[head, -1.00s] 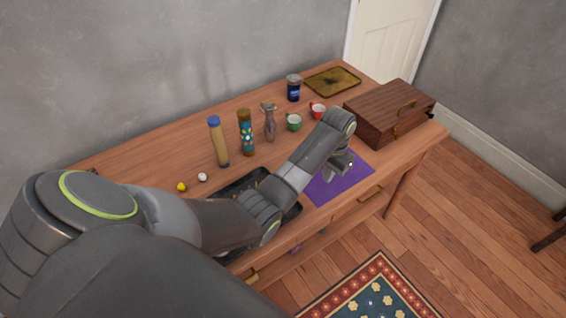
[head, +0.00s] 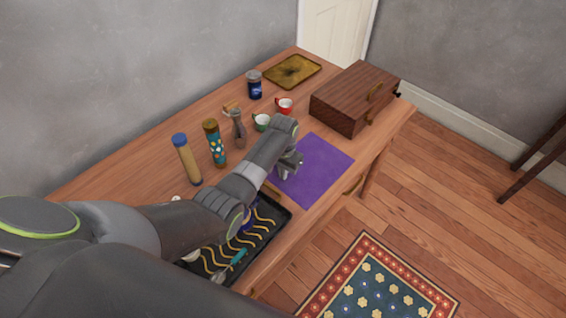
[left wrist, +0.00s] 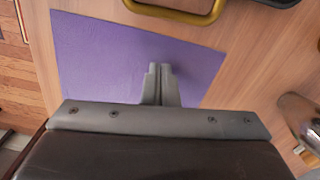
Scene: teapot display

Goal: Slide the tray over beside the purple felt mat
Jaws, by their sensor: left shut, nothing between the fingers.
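The black tray (head: 284,222) has wavy gold lines and lies on the wooden table at the near side, left of the purple felt mat (head: 322,165). A teal-handled item (head: 238,258) lies in it; my arm hides part of the tray. A gold handle (left wrist: 180,12) shows beyond the mat in the left wrist view, by a dark edge I take for the tray's. My left gripper (head: 289,170) is shut and empty over the mat's left part; its fingers (left wrist: 159,72) point toward the handle. My right gripper is out of view.
A wooden box (head: 345,100) and golden-brown tray (head: 292,71) lie farther back.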

